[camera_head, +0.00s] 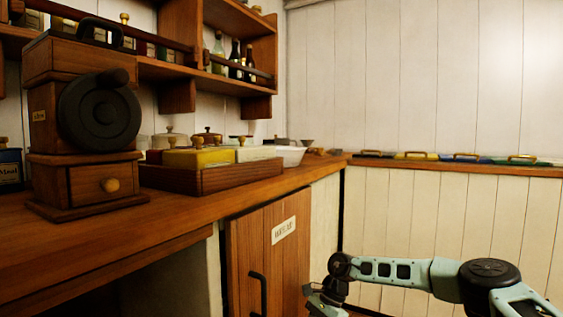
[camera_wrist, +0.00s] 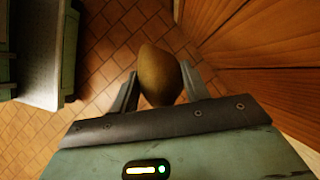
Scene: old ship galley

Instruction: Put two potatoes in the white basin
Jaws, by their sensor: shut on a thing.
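My gripper (camera_wrist: 160,88) is shut on a brown potato (camera_wrist: 159,75), which sits between the two fingers in the wrist view. Tiled floor shows below it. In the head view my gripper (camera_head: 324,300) is low at the bottom edge, in front of the cupboard door and below the counter top; the potato cannot be made out there. A white basin (camera_head: 291,155) stands on the counter, behind the right end of a wooden tray and partly hidden by it. Its inside cannot be seen. No other potato is visible.
The wooden counter (camera_head: 213,205) runs along the left wall. On it stand a wooden grinder (camera_head: 82,130) and a wooden tray (camera_head: 225,178) of lidded containers. A cupboard door (camera_head: 268,255) with a black handle is below. Shelves with bottles hang above.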

